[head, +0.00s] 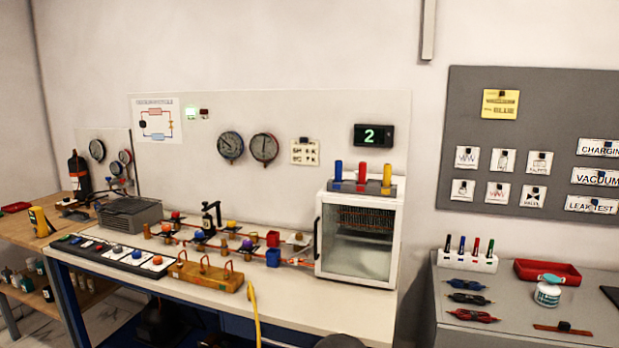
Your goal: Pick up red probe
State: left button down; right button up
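A red upright stick, which looks like the red probe (362,173), stands in a dark holder (352,187) on top of the white glass-fronted cabinet (360,240). A blue upright stick (338,170) is to its left and a yellow one (387,174) to its right, in the same holder. The lower end of the red stick is hidden in the holder. Neither of my grippers is in the head view.
The cabinet stands at the right end of a white bench (340,305) crowded with tubing, valves and a wooden block (205,275). A grey table (560,315) at right holds a marker rack (467,261) and red tray (547,271). Space above the cabinet looks clear.

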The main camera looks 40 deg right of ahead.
aim_at(362, 168)
jog(key=z, duration=0.05)
jog(key=i, duration=0.9)
jog(key=z, duration=0.55)
